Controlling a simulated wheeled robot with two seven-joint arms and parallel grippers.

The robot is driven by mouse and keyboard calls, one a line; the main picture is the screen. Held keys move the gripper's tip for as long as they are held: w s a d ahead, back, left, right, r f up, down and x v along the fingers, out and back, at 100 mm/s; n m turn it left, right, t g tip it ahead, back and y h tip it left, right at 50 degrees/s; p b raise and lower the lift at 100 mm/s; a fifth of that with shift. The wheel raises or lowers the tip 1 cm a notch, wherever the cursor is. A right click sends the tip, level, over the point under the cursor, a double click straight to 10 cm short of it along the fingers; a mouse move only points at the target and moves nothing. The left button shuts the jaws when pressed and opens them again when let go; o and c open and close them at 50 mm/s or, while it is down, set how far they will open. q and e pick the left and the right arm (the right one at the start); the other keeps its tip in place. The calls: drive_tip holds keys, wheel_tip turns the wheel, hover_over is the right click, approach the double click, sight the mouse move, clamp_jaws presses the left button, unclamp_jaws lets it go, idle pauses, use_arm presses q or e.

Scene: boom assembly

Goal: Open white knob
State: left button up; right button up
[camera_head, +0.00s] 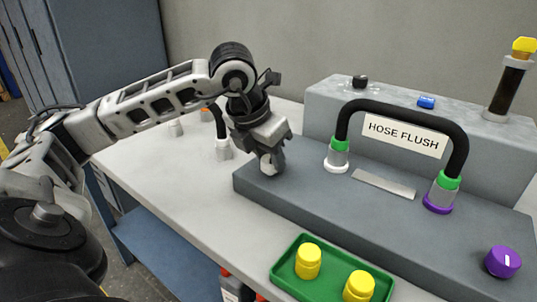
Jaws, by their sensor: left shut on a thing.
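My left gripper (270,164) reaches down from the left onto the left end of the grey console (330,225). It is shut on the white knob, which its fingers mostly hide. How far the knob is turned cannot be told. A purple knob (503,262) with a white mark sits at the console's right end, away from the gripper. My right gripper is not in view.
A black hose (405,108) arches between a white-based connector (337,160) and a purple-based connector (441,195), before a HOSE FLUSH label (403,136). A green tray (334,282) with yellow caps stands in front. The table's left part (150,165) is mostly clear.

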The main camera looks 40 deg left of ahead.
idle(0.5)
use_arm(q)
drive_tip(key=o, duration=1)
drive_tip(key=shift+r, duration=0.1)
drive_tip(key=p+v, duration=0.3)
drive_tip(key=v, duration=1.2)
drive_tip(key=shift+s+r, duration=0.25)
drive_tip(key=shift+r, duration=0.1)
